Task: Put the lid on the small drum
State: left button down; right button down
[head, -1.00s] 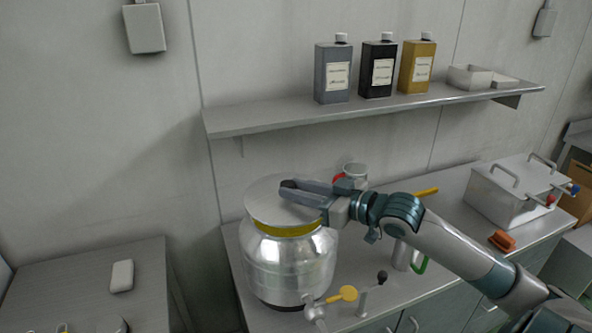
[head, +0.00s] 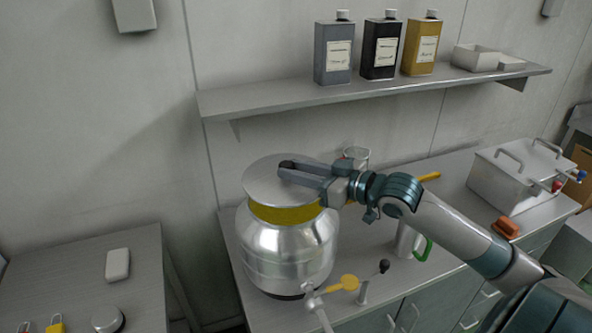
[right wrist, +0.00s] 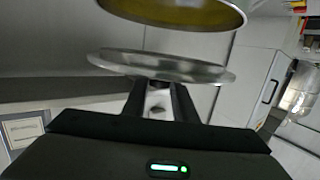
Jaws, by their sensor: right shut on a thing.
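The lid (head: 268,190) is a flat grey metal disc. My right gripper (head: 288,168) is shut on its small dark knob and holds it over the small drum (head: 285,255), a round shiny metal vessel with a tap at its front. A yellow strip of the drum's open mouth shows under the lid's near edge. In the right wrist view, the lid (right wrist: 120,60) lies across the fingertips (right wrist: 160,85), with a clear gap between it and the drum's rim (right wrist: 165,22). The fingers hide part of the lid. My left gripper is not in view.
A wall shelf (head: 370,92) with several bottles and a tray hangs behind. On the counter, a glass jar (head: 356,157), a green-handled jug (head: 408,240) and a metal box (head: 515,178) stand to the right. A side table (head: 70,275) is at lower left.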

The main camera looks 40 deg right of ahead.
aim_at(296, 187)
jog(key=shift+f+b, duration=0.3)
jog(key=shift+f, duration=0.25)
jog(key=shift+f+b, duration=1.55)
jog(key=shift+f, duration=0.3)
jog(key=shift+p, duration=0.5)
jog(key=shift+f+b, duration=0.3)
jog(key=shift+f, duration=0.25)
dwell(0.5)
jog(key=c, duration=1.7)
grip_release()
jog(key=shift+s, duration=0.1)
jog(key=shift+s, duration=0.1)
